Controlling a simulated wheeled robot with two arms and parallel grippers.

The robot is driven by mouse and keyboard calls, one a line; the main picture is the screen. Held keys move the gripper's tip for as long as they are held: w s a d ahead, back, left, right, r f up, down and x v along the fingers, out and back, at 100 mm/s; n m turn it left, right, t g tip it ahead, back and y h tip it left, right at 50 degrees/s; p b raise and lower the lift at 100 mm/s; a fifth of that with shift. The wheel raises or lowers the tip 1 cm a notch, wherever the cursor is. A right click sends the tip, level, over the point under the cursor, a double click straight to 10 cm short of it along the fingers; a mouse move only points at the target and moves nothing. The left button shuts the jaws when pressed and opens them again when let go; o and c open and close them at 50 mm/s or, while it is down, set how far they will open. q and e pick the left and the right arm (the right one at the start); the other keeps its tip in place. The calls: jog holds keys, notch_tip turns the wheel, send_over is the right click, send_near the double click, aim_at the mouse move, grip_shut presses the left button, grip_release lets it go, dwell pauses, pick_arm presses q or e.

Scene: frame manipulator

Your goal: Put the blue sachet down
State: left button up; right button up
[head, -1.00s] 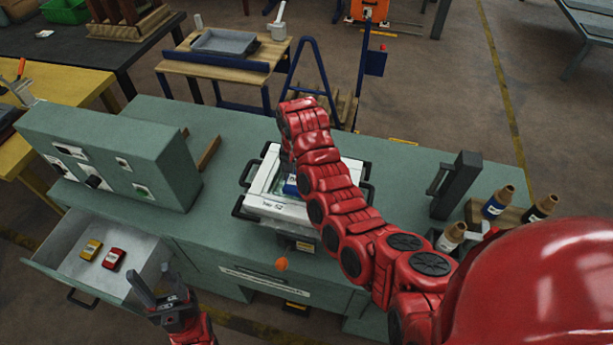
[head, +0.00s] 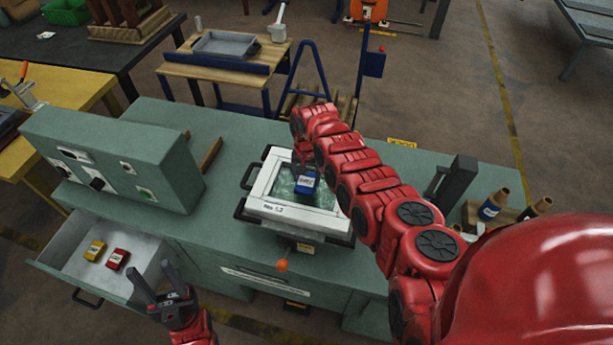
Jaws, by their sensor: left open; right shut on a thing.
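The blue sachet (head: 306,182) has a white label and is over the middle of a white frame (head: 272,209) marked with a number, on the green bench. I cannot tell whether it touches the surface inside the frame. My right gripper (head: 302,168) is at the sachet's far side, shut on it and mostly hidden by my red arm. My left gripper (head: 153,268) is open and empty, in front of the bench, to the right of the open drawer.
The open drawer (head: 62,268) holds a yellow sachet (head: 94,250) and a red sachet (head: 118,259). A green control box (head: 120,150) stands at the bench's left. A dark upright block (head: 455,188) and bottles (head: 493,205) stand at the right. Bench top between box and frame is mostly clear.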

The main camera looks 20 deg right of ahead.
jog(key=shift+f, duration=0.2)
jog(key=o, duration=1.3)
